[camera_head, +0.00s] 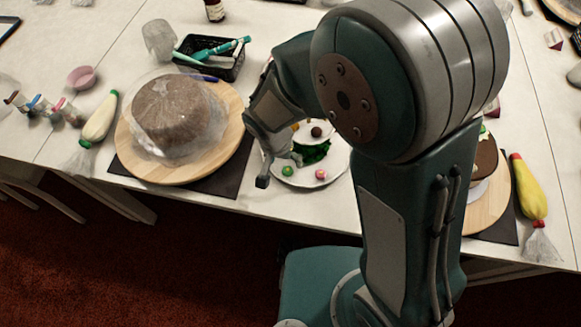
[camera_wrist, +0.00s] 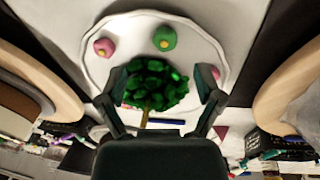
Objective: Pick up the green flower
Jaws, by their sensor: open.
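A dark green leafy heap (camera_wrist: 155,88) lies in the plate's middle. My gripper (camera_wrist: 165,86) is open and empty above the plate, with the heap showing between its fingers. The green flower lies beyond the fingertips in the wrist view. My gripper (camera_head: 280,168) hides part of the plate in the head view.
A wrapped brown cake (camera_head: 170,112) stands on a round wooden board (camera_head: 150,168) to the left. A second board (camera_head: 490,208) with a cake is on the right, partly behind my arm. A black basket (camera_head: 225,70) stands behind. Piping bags lie at both sides.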

